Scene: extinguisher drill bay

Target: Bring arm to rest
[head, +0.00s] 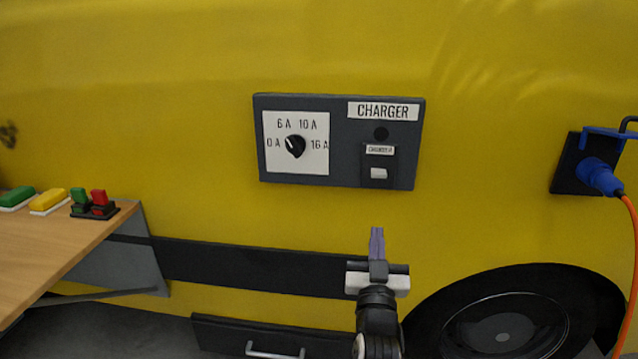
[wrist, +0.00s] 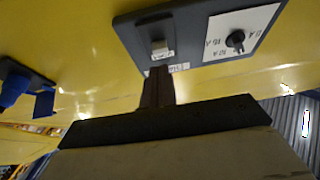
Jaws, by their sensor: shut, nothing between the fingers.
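My gripper (head: 377,241) is in the lower middle of the head view, below the charger panel (head: 345,178). Its fingers are together, with nothing seen between them. In the wrist view my gripper (wrist: 157,78) points toward the panel (wrist: 190,32), and the fingertips overlap its edge in the picture. I cannot tell the exact gap, but in the head view the gripper appears clear of the panel. The panel has a black knob (head: 295,146) with its white mark toward the upper left, between 0 A and 6 A, and a light rocker switch (head: 379,174).
A blue plug (head: 600,177) sits in a dark socket at the right, with an orange cable (head: 633,260) hanging down. A wooden shelf (head: 50,245) with green, yellow and red items juts out at the left. A wheel (head: 505,325) and a drawer handle (head: 275,350) are below.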

